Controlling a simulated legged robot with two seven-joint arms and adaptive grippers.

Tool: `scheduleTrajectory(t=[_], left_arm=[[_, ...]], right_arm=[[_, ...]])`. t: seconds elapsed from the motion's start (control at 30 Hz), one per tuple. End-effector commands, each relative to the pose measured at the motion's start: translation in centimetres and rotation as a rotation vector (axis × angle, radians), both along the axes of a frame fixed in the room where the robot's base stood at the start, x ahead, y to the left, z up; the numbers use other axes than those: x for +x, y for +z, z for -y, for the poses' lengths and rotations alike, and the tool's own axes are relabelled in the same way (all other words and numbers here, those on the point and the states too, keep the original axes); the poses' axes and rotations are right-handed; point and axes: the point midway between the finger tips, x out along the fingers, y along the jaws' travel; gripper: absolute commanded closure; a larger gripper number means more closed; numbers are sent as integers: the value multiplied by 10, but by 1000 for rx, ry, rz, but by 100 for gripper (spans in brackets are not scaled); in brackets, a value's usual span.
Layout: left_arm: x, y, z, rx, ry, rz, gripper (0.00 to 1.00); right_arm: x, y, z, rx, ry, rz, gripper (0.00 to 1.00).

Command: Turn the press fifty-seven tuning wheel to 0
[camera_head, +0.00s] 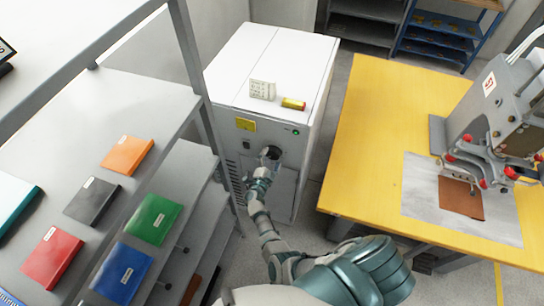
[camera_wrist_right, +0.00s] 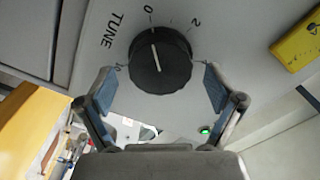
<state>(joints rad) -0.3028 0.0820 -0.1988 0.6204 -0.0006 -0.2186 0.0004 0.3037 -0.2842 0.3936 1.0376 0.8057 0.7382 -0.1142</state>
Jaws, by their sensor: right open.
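The tuning wheel is a round black knob (camera_wrist_right: 160,60) with a white pointer line, on the grey front panel (camera_wrist_right: 95,50) beside the word TUNE. The pointer line is at or very near the 0 mark. In the head view the wheel is small, on the front of the white cabinet (camera_head: 262,62), partly hidden by my right gripper (camera_head: 268,160). In the wrist view my right gripper (camera_wrist_right: 160,86) is open, one finger on either side of the wheel's lower part. Both fingertips look apart from it. My left gripper is not in view.
A yellow table (camera_head: 375,140) with a grey press (camera_head: 495,110) stands to the right. A grey shelf with colored binders, one green (camera_head: 154,220), stands to the left. A green light (camera_wrist_right: 204,130) is lit near the wheel.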

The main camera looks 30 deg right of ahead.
Motion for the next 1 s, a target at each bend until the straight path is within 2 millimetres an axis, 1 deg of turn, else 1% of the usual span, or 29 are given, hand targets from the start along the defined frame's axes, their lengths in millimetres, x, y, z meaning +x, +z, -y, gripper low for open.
scheduleTrajectory(t=[0.03,0.2,0.3,0.4,0.93,1.0], left_arm=[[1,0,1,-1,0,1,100],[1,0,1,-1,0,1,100],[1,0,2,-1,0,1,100],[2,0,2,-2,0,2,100],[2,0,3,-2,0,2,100],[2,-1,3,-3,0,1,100]], right_arm=[[-6,-2,-8,4,1,-2,7],[-25,-2,-31,3,1,-3,7],[-33,-3,-41,1,1,-5,7],[-37,-2,-47,1,1,-4,7],[-38,-2,-49,-1,1,-4,7],[-38,-6,-50,-6,15,-13,7]])
